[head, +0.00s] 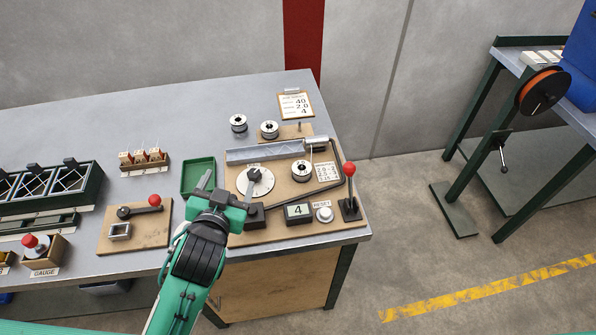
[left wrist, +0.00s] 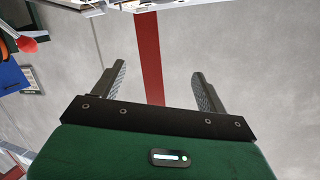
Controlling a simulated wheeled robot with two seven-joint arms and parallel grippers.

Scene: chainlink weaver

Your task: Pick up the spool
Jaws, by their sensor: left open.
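Two small silver spools stand at the table's back, one on the left (head: 239,122) and one on the right (head: 270,129). A third, similar silver spool (head: 301,170) sits on the wooden machine board beside a number card. My left gripper (head: 222,188) is above the table's front part, left of the dial and nearer than the spools. It is open and empty. In the left wrist view its two fingers (left wrist: 160,90) are apart, with only the wall and its red stripe behind them. My right gripper is not in view.
The machine board (head: 235,236) carries a white dial (head: 262,184), a counter reading 4 (head: 298,210) and a red-knobbed lever (head: 350,185). A green tray (head: 197,174) lies beside my gripper. An orange reel (head: 542,91) hangs on the right bench. The table's back left is clear.

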